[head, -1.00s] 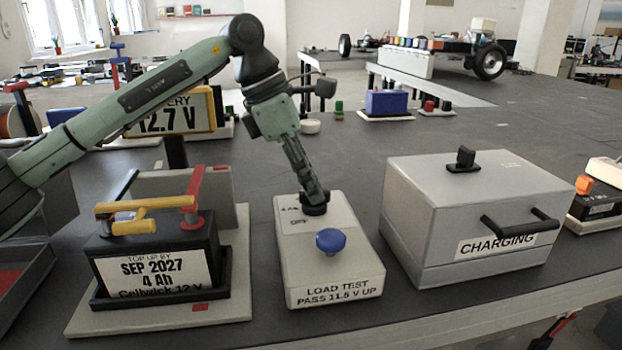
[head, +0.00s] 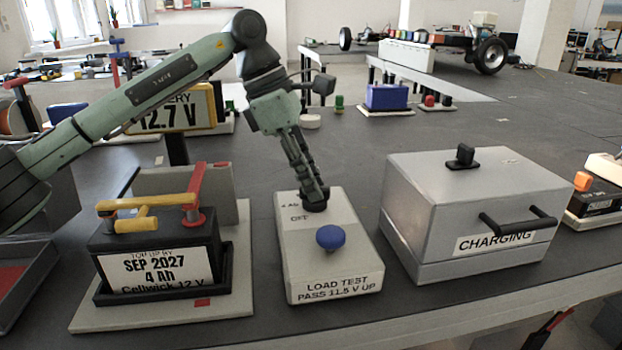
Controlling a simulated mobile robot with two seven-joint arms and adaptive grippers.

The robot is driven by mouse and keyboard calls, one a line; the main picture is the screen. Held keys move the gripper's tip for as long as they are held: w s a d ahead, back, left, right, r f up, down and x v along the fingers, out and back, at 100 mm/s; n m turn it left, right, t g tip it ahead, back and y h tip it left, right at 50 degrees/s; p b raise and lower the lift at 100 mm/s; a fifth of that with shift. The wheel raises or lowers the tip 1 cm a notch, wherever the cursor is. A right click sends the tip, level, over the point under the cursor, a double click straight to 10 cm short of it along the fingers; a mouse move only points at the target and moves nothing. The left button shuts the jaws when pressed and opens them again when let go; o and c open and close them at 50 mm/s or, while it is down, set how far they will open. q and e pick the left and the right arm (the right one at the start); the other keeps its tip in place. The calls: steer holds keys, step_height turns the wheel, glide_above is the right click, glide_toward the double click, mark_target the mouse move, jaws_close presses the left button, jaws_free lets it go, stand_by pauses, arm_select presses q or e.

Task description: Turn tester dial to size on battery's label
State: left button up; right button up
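The battery (head: 160,250) sits in a black tray on a board at left. Its label (head: 154,270) reads SEP 2027, 4 Ah, Cellwick 12 V. The grey tester (head: 335,265) stands in the middle, marked LOAD TEST PASS 11.5 V UP, with a blue knob (head: 330,238). Its black dial (head: 314,206) is at the far end, mostly hidden under my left gripper (head: 313,193). The markings 4 Ah and OFF show left of the dial; its pointer is not readable. My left gripper reaches down from above, its fingers close together at the dial. My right gripper is out of view.
A grey CHARGING box (head: 450,215) with a black handle stands right of the tester. A 12.7 V display (head: 172,112) stands behind the battery. A red and a yellow lever (head: 150,204) rise over the battery. The bench between tester and box is clear.

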arm_select(q)
steer(key=shift+o, duration=0.8)
steer(key=v, duration=1.2)
steer(key=shift+s, duration=0.15)
